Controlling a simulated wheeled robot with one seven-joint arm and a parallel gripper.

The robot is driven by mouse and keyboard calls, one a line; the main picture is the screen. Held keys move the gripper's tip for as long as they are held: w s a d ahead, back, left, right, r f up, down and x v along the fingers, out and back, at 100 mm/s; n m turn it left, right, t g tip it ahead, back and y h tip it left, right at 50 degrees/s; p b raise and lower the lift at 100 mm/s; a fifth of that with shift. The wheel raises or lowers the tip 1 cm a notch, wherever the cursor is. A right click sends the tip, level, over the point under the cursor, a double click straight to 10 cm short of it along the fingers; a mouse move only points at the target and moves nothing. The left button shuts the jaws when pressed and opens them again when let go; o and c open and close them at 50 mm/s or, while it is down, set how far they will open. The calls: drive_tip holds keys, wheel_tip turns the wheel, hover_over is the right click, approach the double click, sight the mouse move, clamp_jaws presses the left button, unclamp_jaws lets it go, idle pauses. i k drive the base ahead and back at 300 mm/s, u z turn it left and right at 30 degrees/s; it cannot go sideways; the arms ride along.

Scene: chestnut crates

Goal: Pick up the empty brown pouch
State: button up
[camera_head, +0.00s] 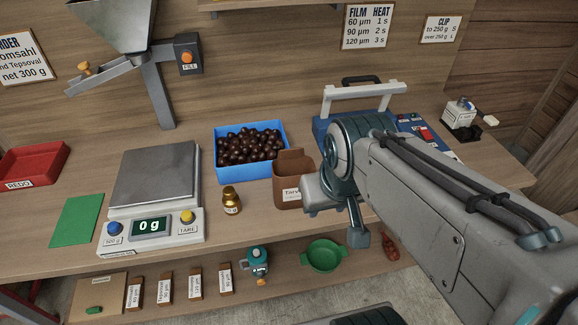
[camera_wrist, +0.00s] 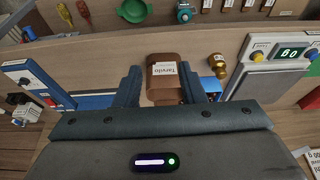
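The brown pouch (camera_head: 287,184) stands upright on the bench in front of the blue chestnut crate, its right side partly behind my gripper (camera_head: 331,205). Its white label reads "Tarvilo" in the wrist view (camera_wrist: 165,82). There, my gripper's two dark fingers (camera_wrist: 162,84) stand on either side of the pouch, which shows between them. The fingers look apart, with a small gap on the left; contact on the right cannot be told. The pouch rests on the bench.
The blue crate (camera_head: 218,165) of chestnuts is behind the pouch. A small gold weight (camera_head: 231,201) is close on its left, then the scale (camera_head: 152,230) reading 0 g. A blue sealing machine (camera_head: 322,124) is behind my arm. The bench's front edge is near.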

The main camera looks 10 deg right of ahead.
sight(291, 164)
drive_tip(key=i, duration=0.2)
drive_tip(key=k, duration=0.55)
drive_tip(key=u, duration=1)
drive_tip(key=i, duration=0.95)
drive_tip(key=z, duration=1.6)
